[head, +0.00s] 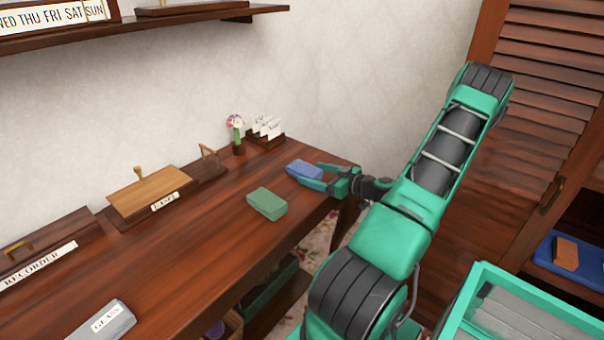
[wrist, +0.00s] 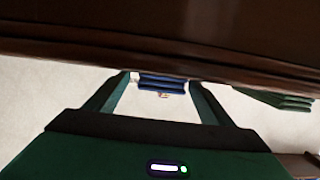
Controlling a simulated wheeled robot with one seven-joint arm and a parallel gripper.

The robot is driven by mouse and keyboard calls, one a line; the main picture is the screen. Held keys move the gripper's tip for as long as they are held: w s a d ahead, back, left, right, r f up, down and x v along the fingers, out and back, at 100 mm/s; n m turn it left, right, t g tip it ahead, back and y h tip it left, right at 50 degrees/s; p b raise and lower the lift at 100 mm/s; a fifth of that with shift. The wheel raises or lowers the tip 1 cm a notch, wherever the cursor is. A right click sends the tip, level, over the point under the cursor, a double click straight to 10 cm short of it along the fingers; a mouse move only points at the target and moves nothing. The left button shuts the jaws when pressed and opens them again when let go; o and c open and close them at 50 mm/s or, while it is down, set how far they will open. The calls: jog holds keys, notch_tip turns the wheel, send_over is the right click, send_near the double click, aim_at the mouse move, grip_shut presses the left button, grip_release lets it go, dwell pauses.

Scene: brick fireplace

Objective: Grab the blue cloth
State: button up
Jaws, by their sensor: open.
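The blue cloth (head: 301,168) is a small folded block near the right end of the wooden desk (head: 190,250). My gripper (head: 311,178) is open at the desk's right end, its fingers pointing left at the cloth. In the wrist view, the blue cloth (wrist: 161,82) shows between the tips of the open fingers (wrist: 162,88). It looks nearer the left finger there, with a gap to the right one. I cannot tell whether a finger touches it. A folded green cloth (head: 267,203) lies on the desk nearer the front, apart from my gripper.
A card holder (head: 266,130) and a small flower vase (head: 238,138) stand behind the blue cloth by the wall. A wooden box (head: 150,192) and a grey item labelled GLASS (head: 103,322) are further left. The desk between them is clear. A louvred door (head: 540,110) stands right.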

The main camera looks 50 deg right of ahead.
aim_at(304, 170)
jog(key=x, duration=0.5)
jog(key=shift+a, duration=0.1)
jog(key=c, duration=1.2)
jog(key=shift+r, duration=0.2)
